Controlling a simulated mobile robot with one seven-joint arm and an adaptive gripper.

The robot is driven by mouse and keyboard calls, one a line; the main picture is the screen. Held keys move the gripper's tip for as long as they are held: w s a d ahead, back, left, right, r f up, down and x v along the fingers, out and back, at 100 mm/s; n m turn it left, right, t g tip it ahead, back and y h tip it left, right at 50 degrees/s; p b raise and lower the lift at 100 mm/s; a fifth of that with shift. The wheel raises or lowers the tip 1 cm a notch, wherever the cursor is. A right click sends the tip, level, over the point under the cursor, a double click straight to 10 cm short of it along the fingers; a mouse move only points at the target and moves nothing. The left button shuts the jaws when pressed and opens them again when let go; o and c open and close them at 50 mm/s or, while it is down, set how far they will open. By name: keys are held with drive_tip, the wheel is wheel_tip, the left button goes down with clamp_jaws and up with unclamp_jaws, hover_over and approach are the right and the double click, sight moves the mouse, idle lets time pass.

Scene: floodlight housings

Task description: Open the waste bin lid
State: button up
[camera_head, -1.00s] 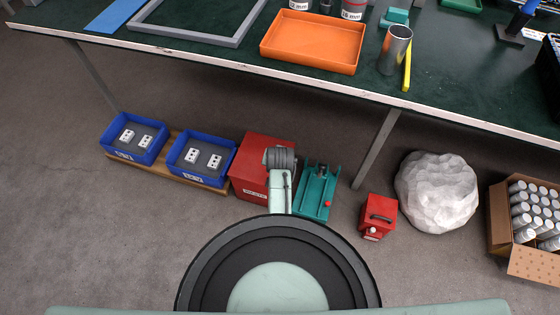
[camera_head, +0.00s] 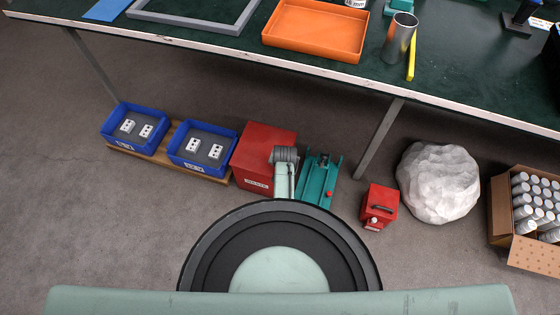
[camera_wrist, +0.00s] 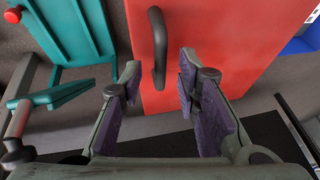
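The waste bin is a red box (camera_head: 262,150) with a white label low on its front, standing on the floor under the table in the head view. In the wrist view its red face (camera_wrist: 215,45) fills the middle, with a dark curved handle (camera_wrist: 158,48) on it. My gripper (camera_wrist: 158,85) is open, its two purple-padded fingers spread on either side of the handle's lower end. Nothing shows clamped between the pads. In the head view my arm hides part of the bin's right side, and the fingers cannot be made out.
A teal stand (camera_head: 318,180) is close to the bin's right. Blue trays (camera_head: 203,165) on a wooden board stand to its left. A red toolbox (camera_head: 380,205), a white rock (camera_head: 438,182) and a carton of cans (camera_head: 520,253) are further right. The table edge (camera_head: 220,54) overhangs behind.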

drive_tip(key=shift+c, duration=0.2)
clamp_jaws()
idle(0.7)
